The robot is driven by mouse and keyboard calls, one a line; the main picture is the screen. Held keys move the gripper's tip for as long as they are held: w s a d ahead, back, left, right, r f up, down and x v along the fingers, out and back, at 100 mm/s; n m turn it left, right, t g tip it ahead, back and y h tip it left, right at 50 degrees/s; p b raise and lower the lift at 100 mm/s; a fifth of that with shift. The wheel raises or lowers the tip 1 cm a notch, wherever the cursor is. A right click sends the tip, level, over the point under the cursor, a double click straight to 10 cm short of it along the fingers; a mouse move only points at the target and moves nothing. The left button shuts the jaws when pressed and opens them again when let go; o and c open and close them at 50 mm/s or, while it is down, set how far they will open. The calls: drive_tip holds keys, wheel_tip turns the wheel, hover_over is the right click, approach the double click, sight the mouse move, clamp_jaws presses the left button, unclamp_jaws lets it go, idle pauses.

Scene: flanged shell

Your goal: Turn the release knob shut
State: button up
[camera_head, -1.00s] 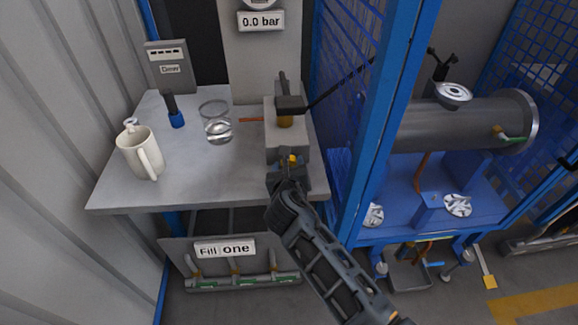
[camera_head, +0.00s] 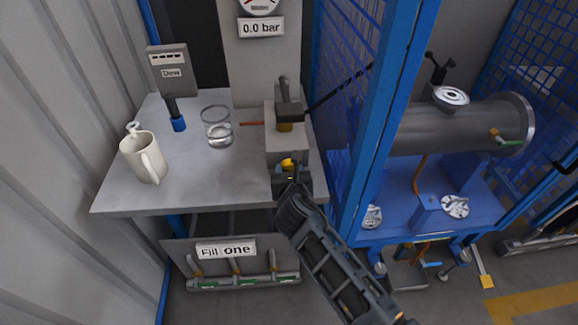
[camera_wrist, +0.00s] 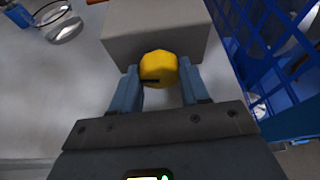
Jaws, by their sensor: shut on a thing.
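The release knob (camera_wrist: 159,67) is yellow with a dark mark on its face. It sits at the front of a grey block (camera_wrist: 155,25) on the table. In the wrist view my gripper (camera_wrist: 160,80) has one blue-grey finger on each side of the knob and is shut on it. In the head view my gripper (camera_head: 290,180) reaches up to the block's front, and the yellow knob (camera_head: 288,163) shows just above it. The fingers' contact with the knob is partly hidden there.
A pump block with a long lever (camera_head: 335,86) stands behind the knob. A glass (camera_head: 217,133), a mug (camera_head: 143,160) and a blue-based tool (camera_head: 177,122) stand on the table (camera_head: 195,180). A gauge sign reads 0.0 bar (camera_head: 262,27). A blue mesh cage post (camera_head: 380,110) rises close on the right.

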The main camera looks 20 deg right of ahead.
drive_tip(key=shift+d+m+t+y+p, duration=0.1)
drive_tip(key=shift+m+t+y+p, duration=0.2)
drive_tip(key=shift+m+y+p, duration=0.45)
drive_tip(key=shift+m+t+y, duration=0.3)
drive_tip(key=shift+m+y, duration=0.25)
drive_tip(key=shift+m, duration=0.9)
drive_tip(key=o, duration=1.1)
drive_tip(key=shift+c, duration=0.2)
